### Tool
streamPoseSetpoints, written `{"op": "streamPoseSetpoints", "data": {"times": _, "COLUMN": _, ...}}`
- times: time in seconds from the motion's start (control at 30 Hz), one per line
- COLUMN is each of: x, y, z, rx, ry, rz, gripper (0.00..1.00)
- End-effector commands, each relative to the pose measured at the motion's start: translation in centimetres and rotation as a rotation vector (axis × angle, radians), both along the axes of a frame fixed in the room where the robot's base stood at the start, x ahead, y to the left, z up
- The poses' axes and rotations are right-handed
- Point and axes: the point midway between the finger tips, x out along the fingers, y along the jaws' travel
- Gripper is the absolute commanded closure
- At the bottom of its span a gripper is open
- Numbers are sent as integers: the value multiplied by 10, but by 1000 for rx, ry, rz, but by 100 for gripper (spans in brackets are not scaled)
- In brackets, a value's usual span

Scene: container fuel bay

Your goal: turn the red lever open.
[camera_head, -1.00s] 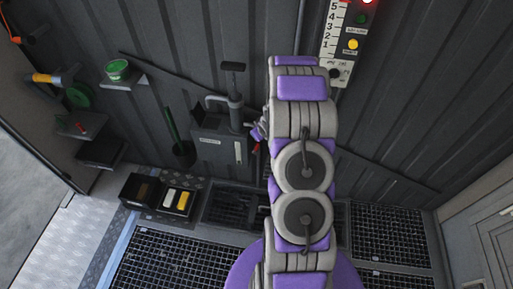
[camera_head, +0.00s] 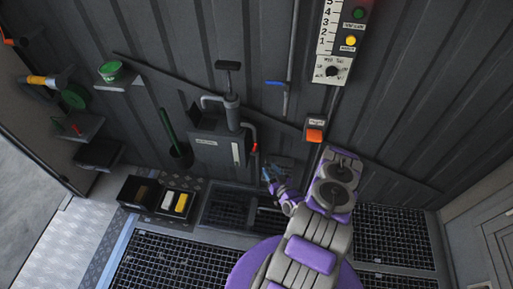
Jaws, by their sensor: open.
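A small red handle (camera_head: 254,147), most likely the red lever, sits on the short pipe at the right side of the grey hand-pump tank (camera_head: 208,151). It is too small to tell its exact angle. My gripper (camera_head: 268,175) is open and empty, a little below and right of the red handle and apart from it in the picture. My arm reaches up to it from the lower right.
A blue-handled lever (camera_head: 275,83) is on the vertical wall pipe. An orange-red switch (camera_head: 314,135) is on the wall at right, below the gauge panel (camera_head: 330,70). Open bins (camera_head: 137,193) and floor grating (camera_head: 170,265) lie below.

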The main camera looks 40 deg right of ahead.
Motion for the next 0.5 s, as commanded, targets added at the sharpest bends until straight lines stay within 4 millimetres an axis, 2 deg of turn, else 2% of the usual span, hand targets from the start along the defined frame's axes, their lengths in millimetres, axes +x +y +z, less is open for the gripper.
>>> {"op": "streamPoseSetpoints", "data": {"times": 0.1, "x": -11, "y": 8, "z": -3, "rx": 16, "ry": -58, "rz": -33, "gripper": 57}}
{"op": "streamPoseSetpoints", "data": {"times": 0.27, "x": -13, "y": 8, "z": -4, "rx": 25, "ry": -88, "rz": -47, "gripper": 57}}
{"op": "streamPoseSetpoints", "data": {"times": 0.37, "x": -4, "y": 3, "z": -6, "rx": 27, "ry": -89, "rz": -47, "gripper": 57}}
{"op": "streamPoseSetpoints", "data": {"times": 0.5, "x": 20, "y": -4, "z": -6, "rx": 24, "ry": -91, "rz": -43, "gripper": 57}}
